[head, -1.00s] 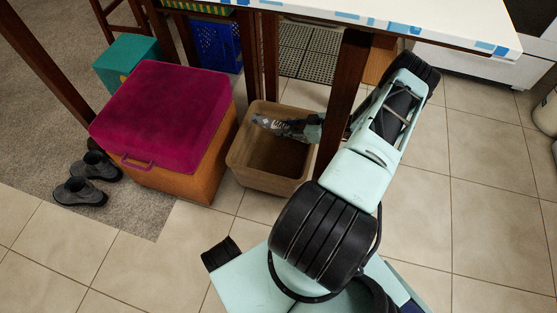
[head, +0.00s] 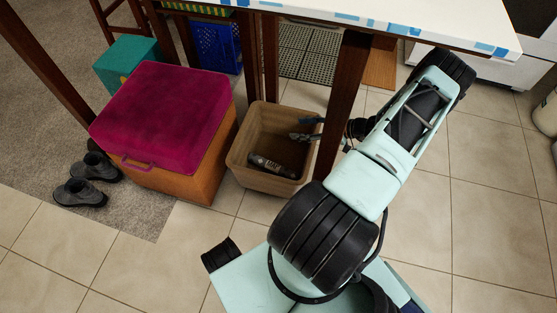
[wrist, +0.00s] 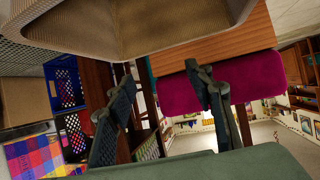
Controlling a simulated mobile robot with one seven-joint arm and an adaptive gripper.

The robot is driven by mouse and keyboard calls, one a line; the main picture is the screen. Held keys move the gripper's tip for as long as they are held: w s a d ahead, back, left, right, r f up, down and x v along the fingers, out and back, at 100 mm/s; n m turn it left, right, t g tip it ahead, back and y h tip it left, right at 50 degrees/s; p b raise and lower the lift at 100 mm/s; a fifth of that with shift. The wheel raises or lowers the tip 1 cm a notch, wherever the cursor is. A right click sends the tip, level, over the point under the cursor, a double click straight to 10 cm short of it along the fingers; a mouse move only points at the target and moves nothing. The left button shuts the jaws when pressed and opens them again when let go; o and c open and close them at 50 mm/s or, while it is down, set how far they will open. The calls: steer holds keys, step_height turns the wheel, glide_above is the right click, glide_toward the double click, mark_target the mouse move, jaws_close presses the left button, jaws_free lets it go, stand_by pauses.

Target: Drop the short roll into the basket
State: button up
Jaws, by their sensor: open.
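The short roll (head: 271,166), dark with pale markings, lies on the floor of the tan basket (head: 238,165), near its front wall. My gripper (head: 303,128) is open and empty at the right rim of the basket, above and apart from the roll. In the wrist view my two dark fingers (wrist: 163,95) stand wide apart with nothing between them. The basket's rim and wall (wrist: 140,40) fill the top of that view, and the roll is not visible there.
A dark table leg (head: 341,100) stands right beside the basket, close to my arm. The white tabletop (head: 400,18) is above. An orange box with a magenta lid (head: 165,110) adjoins the basket's left. Tiled floor is clear at right.

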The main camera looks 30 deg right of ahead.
steer(key=v, duration=0.4)
steer(key=shift+s+d, duration=0.1)
steer(key=shift+s, duration=0.1)
